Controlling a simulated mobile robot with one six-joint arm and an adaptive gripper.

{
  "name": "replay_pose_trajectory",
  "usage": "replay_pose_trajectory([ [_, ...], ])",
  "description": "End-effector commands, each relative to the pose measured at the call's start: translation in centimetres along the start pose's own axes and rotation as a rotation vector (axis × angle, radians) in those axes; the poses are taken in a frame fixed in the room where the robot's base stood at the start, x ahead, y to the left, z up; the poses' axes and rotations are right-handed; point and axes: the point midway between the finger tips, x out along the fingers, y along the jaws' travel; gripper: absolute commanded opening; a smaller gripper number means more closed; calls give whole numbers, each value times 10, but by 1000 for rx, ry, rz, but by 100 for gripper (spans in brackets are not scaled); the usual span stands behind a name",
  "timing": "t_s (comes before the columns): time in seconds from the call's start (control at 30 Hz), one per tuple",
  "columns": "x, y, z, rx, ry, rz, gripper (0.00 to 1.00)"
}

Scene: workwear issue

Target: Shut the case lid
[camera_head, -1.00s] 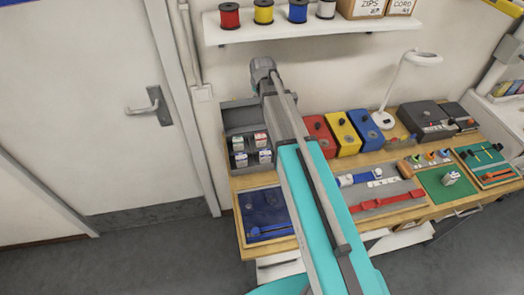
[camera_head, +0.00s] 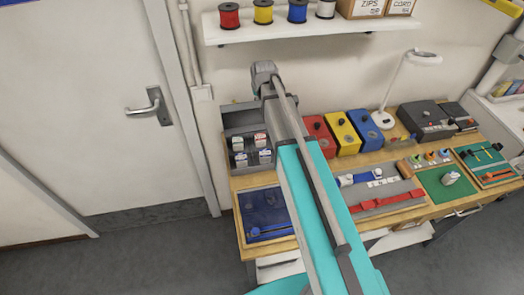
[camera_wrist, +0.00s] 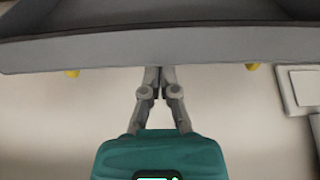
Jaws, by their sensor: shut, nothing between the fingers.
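The grey case (camera_head: 258,170) stands at the left end of the bench with several small labelled boxes inside. Its lid (camera_head: 238,118) is open, raised at the back of the case. In the wrist view, the lid (camera_wrist: 160,50) crosses the top as a wide grey band. My gripper (camera_wrist: 158,74) is shut and empty, with its fingertips at the lower edge of that band; I cannot tell whether they touch.
Red (camera_head: 318,135), yellow (camera_head: 342,133) and blue (camera_head: 367,131) boxes stand right of the case, near my arm. A blue tray (camera_head: 264,214) lies in front of it. A shelf (camera_head: 330,26) with spools is above. A door (camera_head: 90,110) is at left.

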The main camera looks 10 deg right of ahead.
Motion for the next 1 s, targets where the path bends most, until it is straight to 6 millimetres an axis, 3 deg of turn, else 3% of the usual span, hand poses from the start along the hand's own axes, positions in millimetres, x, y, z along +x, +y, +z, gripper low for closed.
replay_pose_trajectory([
  [1.0, -5, 0, 28, -1, 0, 0, 0],
])
